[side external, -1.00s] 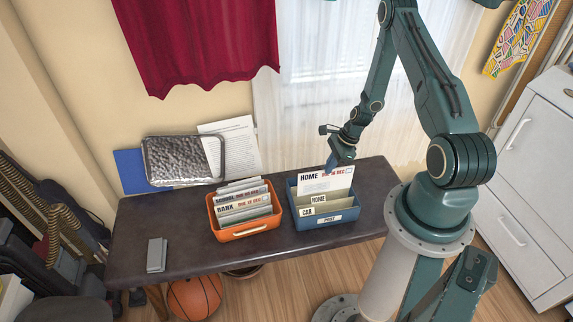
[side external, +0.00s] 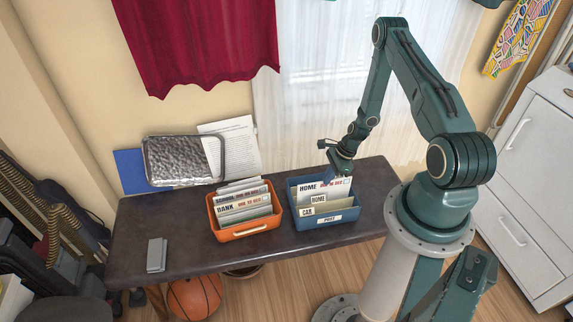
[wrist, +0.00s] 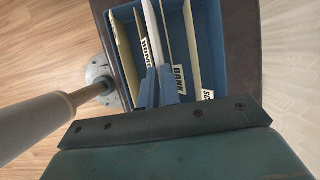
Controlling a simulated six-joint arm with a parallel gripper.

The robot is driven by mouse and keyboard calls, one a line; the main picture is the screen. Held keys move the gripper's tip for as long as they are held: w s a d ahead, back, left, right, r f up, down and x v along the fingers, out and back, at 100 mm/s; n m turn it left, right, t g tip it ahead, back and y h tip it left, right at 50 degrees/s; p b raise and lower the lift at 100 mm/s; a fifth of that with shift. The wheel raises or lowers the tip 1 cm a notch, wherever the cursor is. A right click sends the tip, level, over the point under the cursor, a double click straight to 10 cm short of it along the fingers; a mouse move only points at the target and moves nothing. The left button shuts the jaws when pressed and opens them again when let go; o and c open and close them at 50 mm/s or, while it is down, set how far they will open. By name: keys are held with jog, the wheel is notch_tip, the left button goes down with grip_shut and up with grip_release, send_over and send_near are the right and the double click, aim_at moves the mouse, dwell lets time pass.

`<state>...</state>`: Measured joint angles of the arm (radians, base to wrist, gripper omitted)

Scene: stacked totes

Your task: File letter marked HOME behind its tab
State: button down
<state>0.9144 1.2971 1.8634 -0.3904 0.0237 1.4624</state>
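The white letter marked HOME (side external: 322,190) stands upright in the blue tote labelled POST (side external: 325,223), behind the cream HOME tab (side external: 319,198). The CAR tab (side external: 307,212) is in front of that tab. In the wrist view, the letter's edge (wrist: 152,28) lies between the HOME tab (wrist: 146,50) and the BANK tab (wrist: 179,78). My gripper (side external: 335,173) is at the letter's top edge, and its blue fingers (wrist: 158,88) are close together on it. The letter's lower part is hidden in the tote.
An orange tote (side external: 246,231) with BANK and SCHOOL letters stands left of the blue tote. A grey block (side external: 156,255) lies on the dark table (side external: 180,230). A metal tray (side external: 183,161) leans at the back. The table's left part is mostly clear.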

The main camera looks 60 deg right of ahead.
jog(key=c, duration=1.5)
grip_release()
jog(key=shift+c, duration=0.2)
jog(key=shift+r, duration=0.1)
jog(key=v, duration=1.3)
jog(key=shift+s+d+r, duration=0.2)
